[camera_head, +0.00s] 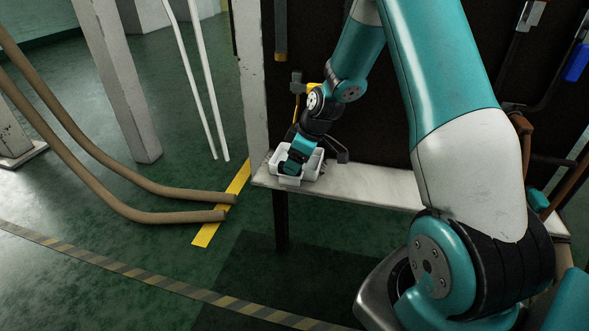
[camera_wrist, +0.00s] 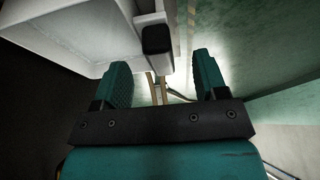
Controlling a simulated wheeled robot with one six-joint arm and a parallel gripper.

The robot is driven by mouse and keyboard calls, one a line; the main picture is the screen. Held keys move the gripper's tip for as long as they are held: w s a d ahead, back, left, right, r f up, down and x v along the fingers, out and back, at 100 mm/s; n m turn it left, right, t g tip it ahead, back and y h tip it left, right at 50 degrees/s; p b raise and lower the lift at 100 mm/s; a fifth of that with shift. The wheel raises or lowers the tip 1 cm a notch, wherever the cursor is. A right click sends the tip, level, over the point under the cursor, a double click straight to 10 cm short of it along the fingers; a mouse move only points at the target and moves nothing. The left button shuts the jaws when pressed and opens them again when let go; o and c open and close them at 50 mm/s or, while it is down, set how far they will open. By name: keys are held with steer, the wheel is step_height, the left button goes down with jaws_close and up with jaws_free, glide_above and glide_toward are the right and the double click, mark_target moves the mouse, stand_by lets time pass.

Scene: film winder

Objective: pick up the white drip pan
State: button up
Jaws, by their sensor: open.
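The white drip pan (camera_head: 313,166) sits on the left end of a pale shelf (camera_head: 370,186) in the head view. It has a small white tab on its front side. My gripper (camera_head: 291,166) is at the pan's front-left side and hides part of it. In the wrist view the pan (camera_wrist: 75,32) fills the upper left. Its white tab with a dark square end (camera_wrist: 156,40) lies just ahead of the fingertips, in the gap between them. My gripper (camera_wrist: 162,74) is open with nothing clasped; I cannot tell whether either finger touches the tab.
A dark panel (camera_head: 360,120) stands behind the shelf, and a pale post (camera_head: 254,80) stands close to the pan's left. A dark fitting with a yellow part (camera_head: 298,88) is just above the pan. Brown pipes (camera_head: 150,212) run along the floor at left.

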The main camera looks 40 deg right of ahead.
steer(key=b+x, duration=0.1)
steer(key=x, duration=0.4)
steer(key=shift+w, duration=0.25)
steer(key=shift+r, duration=0.1)
steer(key=c, duration=1.1)
steer(key=shift+c, duration=0.2)
steer(key=shift+r, duration=0.1)
